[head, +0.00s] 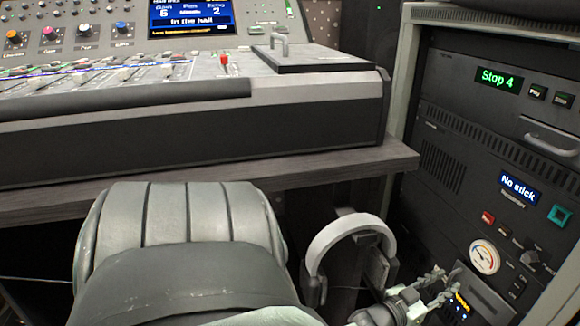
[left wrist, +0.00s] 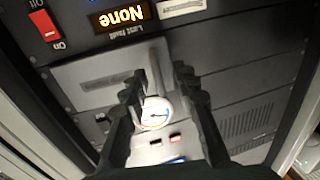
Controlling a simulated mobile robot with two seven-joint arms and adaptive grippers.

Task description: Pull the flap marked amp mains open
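A grey flap (left wrist: 90,78) with a bar handle (left wrist: 157,68) shows in the left wrist view, which sees the rack upside down. Its small label is too blurred to read. I cannot tell whether it stands ajar. My left gripper (left wrist: 160,72) is open, with its two dark fingers on either side of the handle; I cannot tell whether they touch it. In the head view, my left gripper (head: 444,284) is at the lower part of the rack, beside a small orange-lit display (head: 462,301), and partly hides the flap area. My right gripper is not in view.
The rack (head: 478,170) has a round gauge (head: 485,256), a blue "No stick" display (head: 519,189) and a drawer handle (head: 550,145). A red switch (left wrist: 43,25) is near the flap.

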